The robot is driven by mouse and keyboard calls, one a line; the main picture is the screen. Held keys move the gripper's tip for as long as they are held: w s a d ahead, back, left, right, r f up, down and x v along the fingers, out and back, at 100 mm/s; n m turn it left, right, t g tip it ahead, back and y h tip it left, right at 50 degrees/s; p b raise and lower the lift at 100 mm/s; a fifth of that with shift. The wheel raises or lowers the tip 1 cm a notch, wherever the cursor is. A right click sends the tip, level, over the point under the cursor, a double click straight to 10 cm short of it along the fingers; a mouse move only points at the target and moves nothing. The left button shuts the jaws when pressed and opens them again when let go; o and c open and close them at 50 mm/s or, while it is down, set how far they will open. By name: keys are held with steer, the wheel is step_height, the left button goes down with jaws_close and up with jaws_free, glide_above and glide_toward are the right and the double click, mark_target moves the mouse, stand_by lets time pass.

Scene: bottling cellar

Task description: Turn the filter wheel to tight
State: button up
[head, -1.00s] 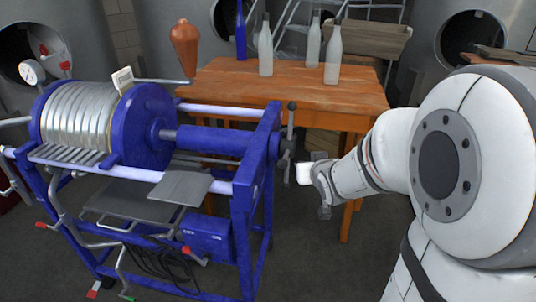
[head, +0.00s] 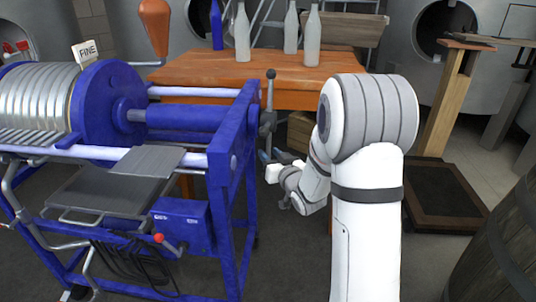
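The blue filter press (head: 185,118) fills the left half of the head view. Its filter wheel (head: 268,120) sits on the press's right end frame, seen nearly edge-on. One dark spoke with a round knob stands upright from its hub, and the lower part is partly hidden. My gripper (head: 270,166) is just below and slightly right of the wheel hub, pointing toward the press. It looks empty, and a small gap seems to lie between it and the wheel. Its fingers are too small and turned to judge their opening.
A wooden table (head: 225,70) with several bottles stands behind the press. A card reading FINE (head: 88,52) sits on the press. A barrel (head: 500,255) stands at the right front, and a dark framed mat (head: 443,192) lies on the floor behind my arm.

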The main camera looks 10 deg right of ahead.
steer(key=shift+x, duration=0.95)
steer(key=shift+c, duration=0.3)
jaws_close()
